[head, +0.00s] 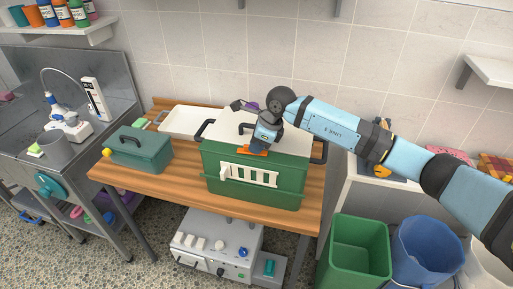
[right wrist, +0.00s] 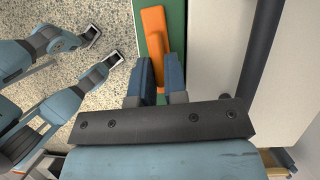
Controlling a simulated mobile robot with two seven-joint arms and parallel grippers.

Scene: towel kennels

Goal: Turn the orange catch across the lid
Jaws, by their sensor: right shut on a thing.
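A large green box (head: 255,187) with a white lid (head: 228,127) stands on the wooden table. The orange catch (head: 251,151) is at the front edge of the lid and is partly hidden under my right gripper (head: 262,144). In the right wrist view the catch (right wrist: 153,38) lies lengthwise along the green rim, beside the white lid, not across it. The fingers of my right gripper (right wrist: 160,82) are shut on the near end of the catch. My left gripper is not seen in the head view.
A white grille (head: 249,176) is on the box front. A smaller green box (head: 139,152) and a white tray (head: 185,121) stand left on the wooden table (head: 178,184). Dark handles flank the lid. Green and blue bins (head: 358,250) stand on the floor at right.

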